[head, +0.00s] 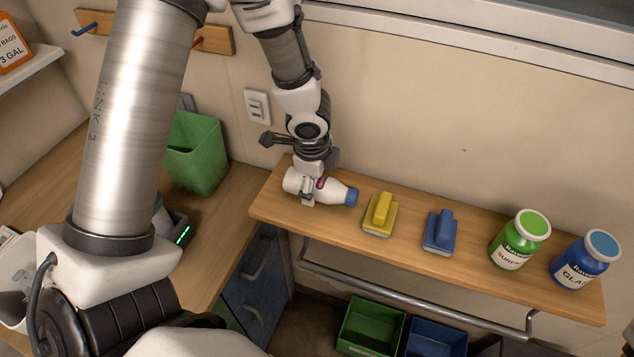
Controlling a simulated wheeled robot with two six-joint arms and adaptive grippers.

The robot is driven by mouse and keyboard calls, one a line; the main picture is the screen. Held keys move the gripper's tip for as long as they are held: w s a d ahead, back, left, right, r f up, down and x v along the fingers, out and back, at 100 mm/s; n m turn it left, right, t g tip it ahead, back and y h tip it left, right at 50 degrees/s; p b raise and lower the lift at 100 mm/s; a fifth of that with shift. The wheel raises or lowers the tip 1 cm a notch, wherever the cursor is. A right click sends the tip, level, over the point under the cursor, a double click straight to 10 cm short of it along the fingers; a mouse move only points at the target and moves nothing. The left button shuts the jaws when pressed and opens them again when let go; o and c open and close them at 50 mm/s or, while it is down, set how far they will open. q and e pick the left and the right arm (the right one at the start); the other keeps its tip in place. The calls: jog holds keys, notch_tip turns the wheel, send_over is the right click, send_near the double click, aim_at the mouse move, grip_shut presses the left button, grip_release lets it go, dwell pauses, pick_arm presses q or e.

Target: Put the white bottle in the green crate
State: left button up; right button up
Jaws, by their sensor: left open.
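The white bottle (333,190) with a blue cap and a pinkish label lies on its side at the left end of the wooden shelf (330,224), cap to the right. My left gripper (306,191) reaches down from above at the bottle's body. Its jaws are open, with a finger in front of the bottle; the far finger is hidden. I cannot tell whether they touch the bottle. The green crate (371,325) stands low beneath the shelf, in the bottom middle, and its visible inside looks empty. My right gripper is out of view.
A yellow brush (380,215), a blue brush (440,232), a green-lidded jar (519,239) and a blue-lidded jar (584,259) stand along the shelf. A metal rail (420,293) runs under its front edge. A blue crate (436,340) adjoins the green one. A green bin (196,153) stands left.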

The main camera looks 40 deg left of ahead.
aim_at(316, 181)
pick_arm(q)
jog(key=f, duration=0.1)
jog(key=w+f, duration=0.1)
jog(key=a+f, duration=0.1)
jog(key=shift+w+f+b, duration=0.15)
jog(key=shift+f+b, duration=0.15)
jog(key=shift+b, duration=0.1)
jog(key=shift+w+a, duration=0.1)
jog(key=shift+w, duration=0.1)
jog(key=shift+s+r, duration=0.1)
jog(key=shift+s+d+r, duration=0.15)
jog(key=shift+s+d, duration=0.05)
jog(key=shift+c, duration=1.4)
jog(key=shift+s+d+r, duration=0.1)
jog(key=shift+s, duration=0.05)
jog(key=c, duration=1.1)
